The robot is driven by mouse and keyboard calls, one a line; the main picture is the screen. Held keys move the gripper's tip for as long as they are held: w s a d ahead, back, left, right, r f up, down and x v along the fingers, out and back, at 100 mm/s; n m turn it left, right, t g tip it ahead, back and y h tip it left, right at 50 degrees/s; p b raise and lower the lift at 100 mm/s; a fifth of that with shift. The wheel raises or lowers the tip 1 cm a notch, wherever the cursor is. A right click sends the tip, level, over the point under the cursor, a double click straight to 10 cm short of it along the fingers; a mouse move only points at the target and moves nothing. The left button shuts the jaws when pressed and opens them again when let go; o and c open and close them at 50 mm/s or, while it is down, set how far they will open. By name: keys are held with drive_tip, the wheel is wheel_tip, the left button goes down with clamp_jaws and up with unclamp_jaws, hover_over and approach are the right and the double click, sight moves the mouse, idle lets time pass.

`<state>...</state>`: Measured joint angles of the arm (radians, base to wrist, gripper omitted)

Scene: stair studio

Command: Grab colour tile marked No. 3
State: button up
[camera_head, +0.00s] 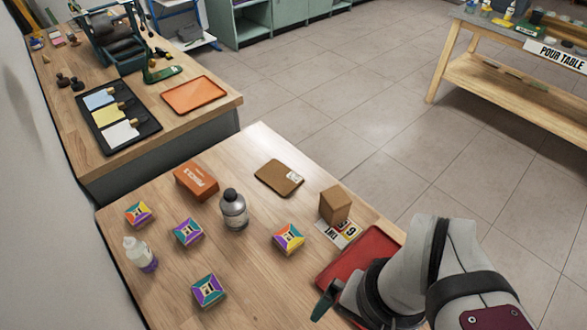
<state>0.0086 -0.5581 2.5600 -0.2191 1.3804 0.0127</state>
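Several square tiles with coloured edges and dark central marks lie on the near wooden table. One with orange and yellow edges is at the far left (138,213); a purple and teal one (188,232) is right of it. A yellow, orange and purple one (288,238) is near the table's middle, and another purple and teal one (208,290) lies nearest the front. Their numbers are too small to read surely. My gripper (326,300) is at the lower right, by the red tray, away from the tiles; its fingers are mostly hidden by my arm.
A dark-capped bottle (234,211) and a white bottle (141,254) stand among the tiles. An orange box (196,181), brown clipboard (279,178), cardboard block (335,205) on a number card (338,233), and red tray (372,246) are around them. Front centre is clear.

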sight(283, 241)
drive_tip(key=w+a+f+n+g+h, duration=0.15)
drive_tip(key=w+f+n+h, duration=0.35)
drive_tip(key=w+n+h, duration=0.75)
drive_tip(key=w+a+f+n+t, duration=0.2)
drive_tip(key=a+f+n+t, duration=0.1)
drive_tip(key=a+f+n, duration=0.1)
drive_tip(key=w+a+f+n+t, duration=0.2)
drive_tip(key=a+f+n+t, duration=0.2)
drive_tip(key=a+n, duration=0.3)
drive_tip(key=w+a+f+n+t, duration=0.2)
drive_tip(key=a+f+n+t, duration=0.1)
drive_tip(key=n, duration=0.5)
drive_tip(key=shift+a+f+n+t+y, duration=0.2)
drive_tip(key=shift+a+f, duration=0.15)
drive_tip(key=shift+a, duration=0.35)
drive_tip(key=shift+a+f+n+t+y, duration=0.15)
drive_tip(key=shift+a+f, duration=0.2)
drive_tip(key=shift+a, duration=0.3)
drive_tip(key=x, duration=1.1)
drive_tip(key=shift+d+f, duration=0.3)
drive_tip(key=shift+d, duration=0.05)
drive_tip(key=c, duration=1.4)
drive_tip(key=shift+o, duration=0.2)
